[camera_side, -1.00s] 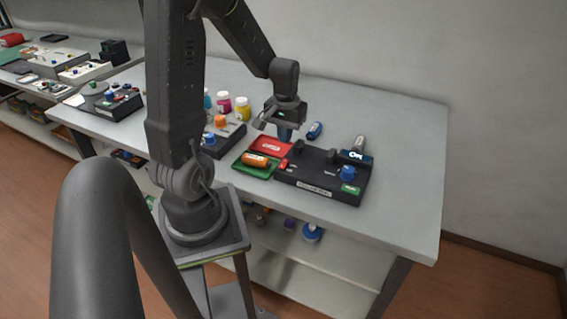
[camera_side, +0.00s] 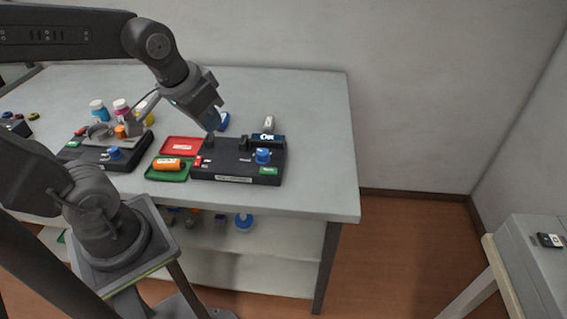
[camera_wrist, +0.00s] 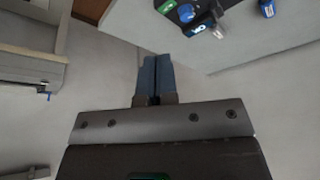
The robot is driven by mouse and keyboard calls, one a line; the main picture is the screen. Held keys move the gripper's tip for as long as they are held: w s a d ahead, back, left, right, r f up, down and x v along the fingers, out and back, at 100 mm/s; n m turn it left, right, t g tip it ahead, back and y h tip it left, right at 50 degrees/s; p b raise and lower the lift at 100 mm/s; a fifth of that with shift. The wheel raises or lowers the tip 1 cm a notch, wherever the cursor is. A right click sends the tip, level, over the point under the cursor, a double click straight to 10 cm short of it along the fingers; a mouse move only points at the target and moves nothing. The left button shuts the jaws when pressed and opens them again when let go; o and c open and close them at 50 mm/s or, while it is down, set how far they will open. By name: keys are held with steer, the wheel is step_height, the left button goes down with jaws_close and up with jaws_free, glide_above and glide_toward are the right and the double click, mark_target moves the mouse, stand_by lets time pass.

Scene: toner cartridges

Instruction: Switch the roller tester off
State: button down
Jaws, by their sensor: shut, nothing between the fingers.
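A black tester box (camera_side: 225,163) stands on the bench in the side view, with a blue knob (camera_side: 263,156), a green label (camera_side: 268,171) and a lit display (camera_side: 266,137) that seems to read ON. Its front label is too small to read surely, so I cannot confirm it is the roller tester. My gripper (camera_side: 212,122) is tilted downward behind the box's left part, apart from the knob. In the wrist view its blue fingers (camera_wrist: 154,78) are together and empty. The knob (camera_wrist: 186,13) shows at that view's top edge.
An orange roller (camera_side: 166,164) lies on a green tray (camera_side: 160,177) left of the box, with a red tray (camera_side: 181,146) behind. A second black device with a blue knob (camera_side: 114,153) stands farther left. A grey-and-dark piece (camera_side: 268,123) is behind the display. The bench's right side is clear.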

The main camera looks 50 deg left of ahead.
steer(key=shift+m+t+h, duration=0.3)
steer(key=shift+m+t, duration=0.2)
steer(key=shift+m, duration=0.4)
steer(key=s+d+r, duration=0.2)
steer(key=s+d, duration=0.1)
steer(key=shift+d, duration=0.15)
steer(key=n+g+y, duration=0.2)
steer(key=n+g, duration=0.2)
steer(key=n, duration=2.3)
glide_above(199, 158)
steer(key=s+d, duration=0.2)
steer(key=s+d+x, duration=0.1)
steer(key=d+x, duration=0.1)
steer(key=x, duration=0.7)
steer(key=shift+s+a+f, duration=0.2)
steer(key=shift+f, duration=0.05)
steer(key=x, duration=1.4)
steer(key=shift+d+f, duration=0.1)
steer(key=shift+d, duration=0.2)
